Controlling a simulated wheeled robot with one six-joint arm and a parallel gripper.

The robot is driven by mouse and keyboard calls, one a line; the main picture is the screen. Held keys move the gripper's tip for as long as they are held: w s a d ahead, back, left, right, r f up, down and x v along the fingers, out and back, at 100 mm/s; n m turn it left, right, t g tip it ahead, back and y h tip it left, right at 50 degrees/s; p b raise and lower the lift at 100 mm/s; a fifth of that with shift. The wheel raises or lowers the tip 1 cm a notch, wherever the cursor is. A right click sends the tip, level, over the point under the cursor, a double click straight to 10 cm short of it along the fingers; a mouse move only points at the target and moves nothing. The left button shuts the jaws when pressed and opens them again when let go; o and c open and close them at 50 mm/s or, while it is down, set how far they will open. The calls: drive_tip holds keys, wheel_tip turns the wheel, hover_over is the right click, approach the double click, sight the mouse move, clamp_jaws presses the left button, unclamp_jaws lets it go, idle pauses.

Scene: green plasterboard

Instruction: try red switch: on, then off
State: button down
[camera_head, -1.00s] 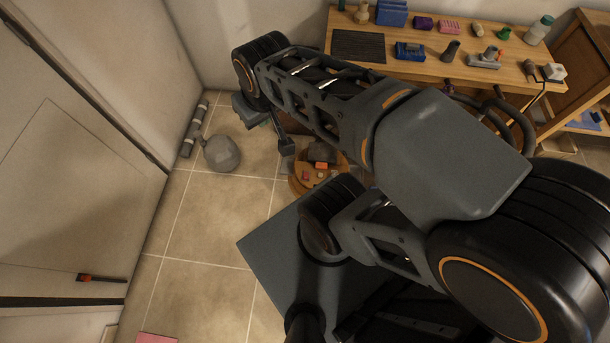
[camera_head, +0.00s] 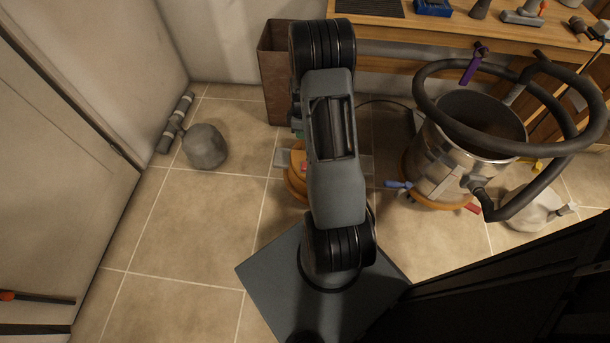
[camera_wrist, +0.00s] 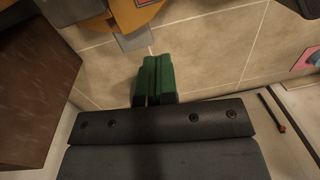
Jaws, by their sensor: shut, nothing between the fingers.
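No part is plainly a red switch. A small red piece (camera_head: 303,167) shows on the round orange-brown object (camera_head: 294,184) on the floor, left of my arm in the head view. My gripper (camera_wrist: 156,62) has green fingers, shut together and empty, below a grey block at the orange object's edge. I cannot tell if it touches anything. In the head view my arm mostly hides the gripper.
A metal drum vacuum (camera_head: 445,165) with a thick black hose stands at right, with blue, red and yellow tabs low down. A brown bin (camera_head: 273,75) stands behind my arm. A workbench (camera_head: 400,30) is at the back. A grey rounded lump (camera_head: 205,146) lies on the left tiles.

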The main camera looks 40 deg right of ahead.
drive_tip(key=shift+n, duration=0.3)
drive_tip(key=f, duration=0.1)
drive_tip(key=d+f, duration=0.1)
drive_tip(key=f, duration=0.1)
drive_tip(key=f+b, duration=0.1)
drive_tip(key=f, duration=0.1)
drive_tip(key=shift+s+d, duration=0.15)
drive_tip(key=shift+s, duration=0.15)
drive_tip(key=f+b, duration=0.2)
drive_tip(key=f, duration=0.2)
drive_tip(key=f+b, duration=0.2)
drive_tip(key=f, duration=0.3)
drive_tip(key=s+a+f+b, duration=0.1)
drive_tip(key=f, duration=0.3)
drive_tip(key=shift+s+a+f+b, duration=0.1)
drive_tip(key=shift+f+b, duration=0.3)
drive_tip(key=shift+s+f, duration=0.1)
drive_tip(key=shift+f, duration=0.15)
